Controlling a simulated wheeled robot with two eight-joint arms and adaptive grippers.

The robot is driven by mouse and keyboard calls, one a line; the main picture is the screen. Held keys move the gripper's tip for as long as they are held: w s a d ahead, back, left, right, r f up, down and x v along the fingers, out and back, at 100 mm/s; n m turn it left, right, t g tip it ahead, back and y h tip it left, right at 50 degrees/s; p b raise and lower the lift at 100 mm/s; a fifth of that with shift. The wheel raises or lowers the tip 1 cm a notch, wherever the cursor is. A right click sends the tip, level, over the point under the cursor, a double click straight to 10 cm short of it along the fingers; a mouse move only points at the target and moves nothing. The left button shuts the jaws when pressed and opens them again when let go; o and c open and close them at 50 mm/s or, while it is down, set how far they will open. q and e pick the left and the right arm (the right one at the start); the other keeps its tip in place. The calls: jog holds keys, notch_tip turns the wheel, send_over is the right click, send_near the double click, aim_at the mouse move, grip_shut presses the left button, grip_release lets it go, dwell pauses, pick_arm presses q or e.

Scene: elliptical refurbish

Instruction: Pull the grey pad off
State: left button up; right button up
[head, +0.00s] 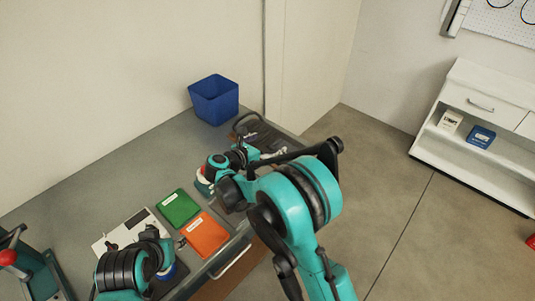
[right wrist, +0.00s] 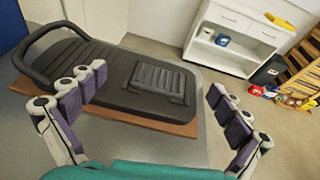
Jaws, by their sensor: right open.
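The grey pad (right wrist: 158,82) is a dark ribbed rectangle on a black pedal (right wrist: 100,75) in the right wrist view. The pedal has a curved loop at its left end and rests on a brown board (right wrist: 150,122). My right gripper (right wrist: 157,92) is open, one finger at each side of the pad in the picture. I see no contact, and the gap in depth is unclear. In the head view the pedal (head: 250,128) is at the table's far end, partly hidden by my right arm. My left gripper (head: 112,246) is low at left, its jaws unclear.
A blue bin (head: 214,98) stands at the table's back edge. A white shelf unit (head: 485,140) stands at right across open floor. A red-knobbed device (head: 25,265) is at far left.

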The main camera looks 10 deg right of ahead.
aim_at(281, 147)
jog(key=f, duration=0.1)
jog(key=s+f+m+g, duration=0.1)
jog(key=f, duration=0.1)
jog(key=shift+a+f, duration=0.2)
jog(key=shift+w+d+f, duration=0.15)
jog(key=shift+d+f, duration=0.1)
jog(key=b+x, duration=0.2)
jog(key=x, duration=0.4)
jog(key=shift+w+d+f, duration=0.15)
jog(key=shift+w+d, duration=0.05)
jog(key=shift+d, duration=0.1)
jog(key=c, duration=1.3)
jog(key=shift+c, duration=0.2)
jog(key=shift+r+p, duration=1.4)
jog(key=shift+r, duration=1.15)
